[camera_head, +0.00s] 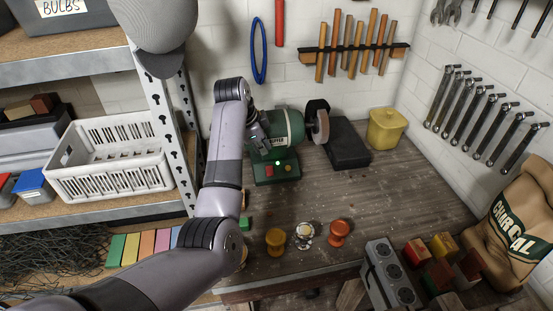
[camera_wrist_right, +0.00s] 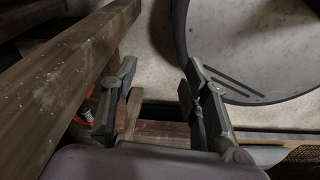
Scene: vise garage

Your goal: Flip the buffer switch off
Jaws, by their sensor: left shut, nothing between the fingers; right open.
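The buffer (camera_head: 285,127) is a green bench machine with a wheel at its right end, standing at the back of the workbench. Its green base (camera_head: 263,178) faces me and carries a small glowing green light and small orange-red controls. The exact switch position is too small to tell. My left arm reaches up over the bench from the lower left. My left gripper (camera_head: 262,146) is shut and empty, just in front of the buffer's left end and above the base; the arm hides part of the machine. My right gripper (camera_wrist_right: 158,85) is open and empty, low beside wooden beams.
A black case (camera_head: 346,144) and a yellow canister (camera_head: 387,129) stand right of the buffer. Yellow (camera_head: 275,241) and orange (camera_head: 339,232) spools stand near the front edge. A shelf with a white crate (camera_head: 113,167) is at left. The bench middle is clear.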

